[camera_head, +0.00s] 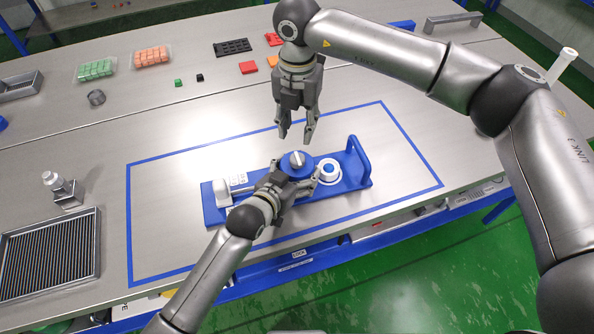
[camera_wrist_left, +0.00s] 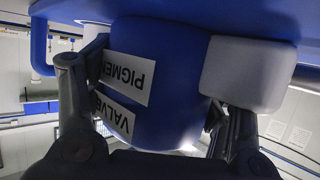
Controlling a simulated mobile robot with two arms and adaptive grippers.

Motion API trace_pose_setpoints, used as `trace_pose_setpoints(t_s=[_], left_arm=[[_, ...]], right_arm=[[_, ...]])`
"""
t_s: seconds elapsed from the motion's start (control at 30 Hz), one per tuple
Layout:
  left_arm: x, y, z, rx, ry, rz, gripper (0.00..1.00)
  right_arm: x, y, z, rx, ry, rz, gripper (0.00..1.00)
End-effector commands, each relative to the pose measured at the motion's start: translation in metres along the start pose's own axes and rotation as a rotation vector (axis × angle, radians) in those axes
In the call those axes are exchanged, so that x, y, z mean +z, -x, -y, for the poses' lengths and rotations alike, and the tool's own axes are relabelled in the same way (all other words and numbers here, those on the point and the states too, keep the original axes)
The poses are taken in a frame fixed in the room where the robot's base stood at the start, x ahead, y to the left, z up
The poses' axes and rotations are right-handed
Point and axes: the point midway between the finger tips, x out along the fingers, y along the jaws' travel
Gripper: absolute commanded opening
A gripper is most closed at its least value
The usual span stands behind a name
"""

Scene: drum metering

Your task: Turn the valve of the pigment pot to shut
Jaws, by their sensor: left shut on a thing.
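The blue pigment pot (camera_head: 297,160) stands on a blue base (camera_head: 212,208), with a pale bar across its round top. In the left wrist view the blue body (camera_wrist_left: 172,75) carries white labels reading PIGMENT and VALVE. My left gripper (camera_head: 296,181) is shut on this blue body, with one finger on each side in the left wrist view (camera_wrist_left: 155,105). A white rounded block (camera_wrist_left: 247,72) is beside the right finger there. The exact finger contact is partly hidden. My right gripper (camera_head: 296,138) hangs just above and behind the pot, fingers apart and empty.
A white ring-topped part (camera_head: 328,171) and an upright blue handle (camera_head: 358,158) are on the base to the right. A white rounded part (camera_head: 222,191) is at its left. A ridged tray (camera_head: 50,256) is far left.

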Motion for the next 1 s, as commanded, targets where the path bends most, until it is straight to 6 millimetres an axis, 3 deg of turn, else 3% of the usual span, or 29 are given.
trace_pose_setpoints(t_s=[0.03, 0.1, 0.27, 0.37, 1.0], left_arm=[[0.0002, 0.0001, 0.0001, 0.000, 0.000, 0.000, 0.21], [0.0003, 0.0001, 0.0001, 0.000, 0.000, 0.001, 0.12], [0.0003, 0.0001, 0.0002, 0.000, 0.000, 0.001, 0.11], [0.0003, 0.0001, 0.0002, 0.000, 0.000, 0.001, 0.11], [0.0004, 0.0001, 0.0003, 0.000, 0.000, 0.001, 0.11]], right_arm=[[0.0000, 0.0000, 0.0000, 0.000, 0.000, 0.000, 0.36], [0.0000, 0.0000, 0.0000, 0.000, 0.000, 0.000, 0.36], [0.0000, 0.0002, 0.0000, 0.000, 0.021, 0.000, 0.54], [0.0000, 0.0008, 0.0000, 0.000, 0.088, 0.000, 0.54], [0.0002, 0.0090, -0.0003, 0.000, 1.074, 0.001, 0.54]])
